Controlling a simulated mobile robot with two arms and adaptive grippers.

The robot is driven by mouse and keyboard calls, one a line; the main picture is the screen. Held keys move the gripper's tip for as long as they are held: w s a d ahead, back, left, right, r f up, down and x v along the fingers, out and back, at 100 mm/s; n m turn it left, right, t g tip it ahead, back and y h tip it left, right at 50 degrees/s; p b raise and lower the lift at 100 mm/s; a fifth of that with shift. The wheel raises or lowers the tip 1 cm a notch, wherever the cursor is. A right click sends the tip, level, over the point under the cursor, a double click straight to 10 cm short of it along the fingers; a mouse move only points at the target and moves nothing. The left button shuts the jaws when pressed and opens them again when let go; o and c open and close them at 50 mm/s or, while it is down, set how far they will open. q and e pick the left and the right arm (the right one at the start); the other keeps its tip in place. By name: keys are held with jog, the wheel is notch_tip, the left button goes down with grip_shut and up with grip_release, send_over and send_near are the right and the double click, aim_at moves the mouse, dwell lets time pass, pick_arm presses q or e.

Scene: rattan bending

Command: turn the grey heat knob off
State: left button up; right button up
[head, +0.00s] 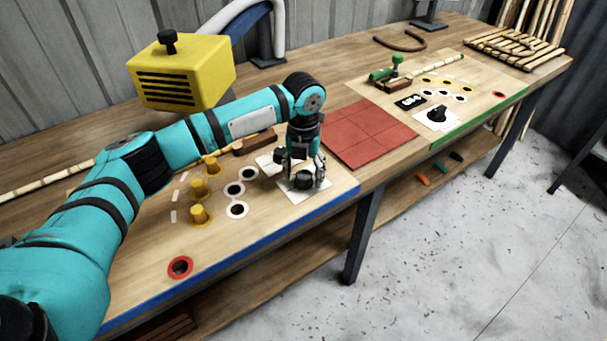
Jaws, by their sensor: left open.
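My left gripper (305,181) points down over a white plate (310,197) at the right end of the blue-edged board. Its fingers are apart, one on each side of a dark grey knob (304,183) on that plate. The fingers partly hide the knob, so I cannot tell which way it points or whether they touch it. Another dark knob (437,114) sits on a white plate on the green-edged board, clear of my arm. My right gripper is not in view.
Yellow pegs (199,215), ringed holes (237,210) and a red-ringed hole (180,267) lie left of the gripper. A red tiled mat (368,134) lies to its right. A yellow vented box (180,75) stands behind my arm. The bench's front edge is close.

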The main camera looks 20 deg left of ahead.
pick_arm(q)
jog(key=shift+f, duration=0.6)
